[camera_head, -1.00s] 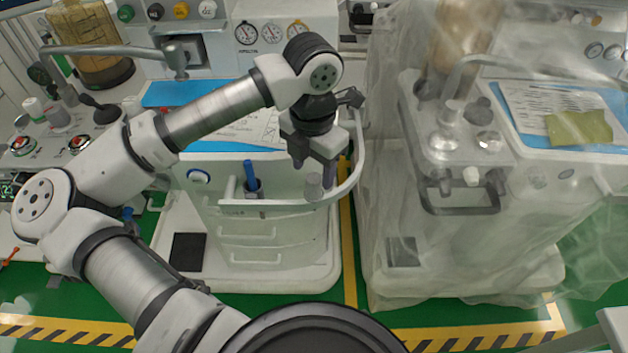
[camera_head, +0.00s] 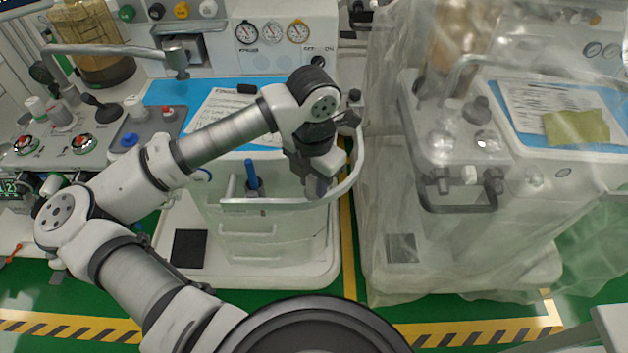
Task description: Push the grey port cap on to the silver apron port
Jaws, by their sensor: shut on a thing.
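My gripper (camera_head: 319,187) is at the right front corner of the left cart (camera_head: 265,225), low over the front rail (camera_head: 275,204). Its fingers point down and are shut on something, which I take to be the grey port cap. The fingers and wrist hide the cap, so I cannot see its tilt or whether it touches the port. I cannot make out the silver apron port; the gripper covers that corner of the cart.
A blue pen-like object (camera_head: 251,174) stands in a dark holder by the rail. A curved white guard (camera_head: 347,180) rounds the corner close to my gripper. The right cart (camera_head: 480,210) is wrapped in clear plastic. A narrow floor gap separates the carts.

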